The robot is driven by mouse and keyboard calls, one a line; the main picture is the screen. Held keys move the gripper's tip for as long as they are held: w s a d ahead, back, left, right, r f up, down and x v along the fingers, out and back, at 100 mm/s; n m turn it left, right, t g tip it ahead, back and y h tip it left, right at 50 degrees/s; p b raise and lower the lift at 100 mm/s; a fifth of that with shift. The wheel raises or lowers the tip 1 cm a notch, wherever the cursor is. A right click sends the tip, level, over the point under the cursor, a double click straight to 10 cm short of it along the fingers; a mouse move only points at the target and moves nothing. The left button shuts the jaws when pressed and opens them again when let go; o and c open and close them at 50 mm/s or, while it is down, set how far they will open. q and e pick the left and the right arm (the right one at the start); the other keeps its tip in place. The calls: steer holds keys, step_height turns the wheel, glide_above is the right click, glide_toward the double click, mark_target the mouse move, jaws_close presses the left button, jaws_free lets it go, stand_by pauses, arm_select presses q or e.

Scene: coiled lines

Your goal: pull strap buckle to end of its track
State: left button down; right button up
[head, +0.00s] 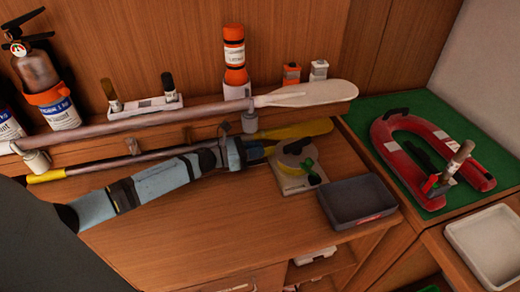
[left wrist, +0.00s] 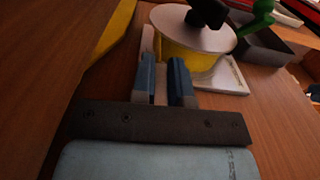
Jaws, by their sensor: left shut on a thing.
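A spool with a pale round top (head: 292,150) and a yellow strap wound under it stands on a white base plate (head: 300,183) on the wooden counter. A green handle (head: 307,167) and a black knob sit on top. My left gripper (head: 262,152) reaches in from the left, low at the spool's left side. In the left wrist view its blue fingers (left wrist: 162,82) are a little apart, just in front of the spool (left wrist: 195,35). They are closed on a small part, apparently the strap buckle, mostly hidden between them. I cannot make out its track. My right gripper is out of view.
A dark tray (head: 358,203) stands right of the spool. A white paddle (head: 305,94) and a yellow paddle (head: 300,130) lie behind it. A red horseshoe float (head: 400,140) lies on a green mat (head: 430,100). The front counter is clear.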

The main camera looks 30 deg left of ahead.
arm_select(q)
steer(key=v, duration=0.4)
steer(key=shift+b, duration=0.3)
steer(key=shift+w, duration=0.1)
steer(key=c, duration=1.1)
jaws_free()
steer(key=shift+d, duration=0.1)
